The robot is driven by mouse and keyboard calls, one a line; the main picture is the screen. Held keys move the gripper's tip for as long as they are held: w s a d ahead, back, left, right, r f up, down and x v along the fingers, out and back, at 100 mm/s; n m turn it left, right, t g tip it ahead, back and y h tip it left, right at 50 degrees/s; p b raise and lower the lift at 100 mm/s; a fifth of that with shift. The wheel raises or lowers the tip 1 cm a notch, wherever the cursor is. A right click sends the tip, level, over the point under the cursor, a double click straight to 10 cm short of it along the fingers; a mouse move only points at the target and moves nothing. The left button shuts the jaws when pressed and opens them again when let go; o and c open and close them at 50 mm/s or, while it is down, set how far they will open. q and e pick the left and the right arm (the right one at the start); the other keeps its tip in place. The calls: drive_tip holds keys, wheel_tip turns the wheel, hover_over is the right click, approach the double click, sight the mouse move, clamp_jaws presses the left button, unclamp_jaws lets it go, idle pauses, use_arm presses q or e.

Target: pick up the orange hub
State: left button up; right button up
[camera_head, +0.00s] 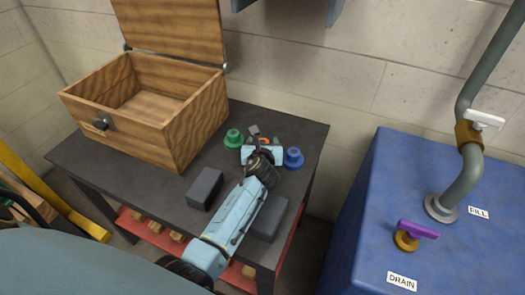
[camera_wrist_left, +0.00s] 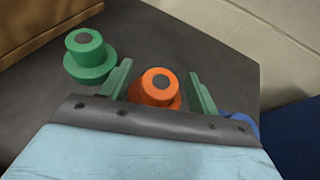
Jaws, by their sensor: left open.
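The orange hub (camera_wrist_left: 155,88) stands on the dark table between my left gripper's two green fingers in the left wrist view. In the head view only a sliver of the orange hub (camera_head: 263,140) shows past the gripper. My left gripper (camera_head: 263,143) is open, with one finger on either side of the hub; I cannot tell whether either finger touches it. In the left wrist view my left gripper (camera_wrist_left: 159,90) hides the hub's lower near side. My right gripper is not in view.
A green hub (camera_head: 233,139) stands left of the gripper and a blue hub (camera_head: 293,158) close on its right. Dark blocks (camera_head: 205,187) lie nearer on the table (camera_head: 120,163). An open wooden box (camera_head: 187,130) stands at left. A blue tank (camera_head: 470,255) is at right.

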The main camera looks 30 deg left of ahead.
use_arm(q)
drive_tip(key=shift+c, duration=0.4)
drive_tip(key=shift+r, duration=0.1)
clamp_jaws()
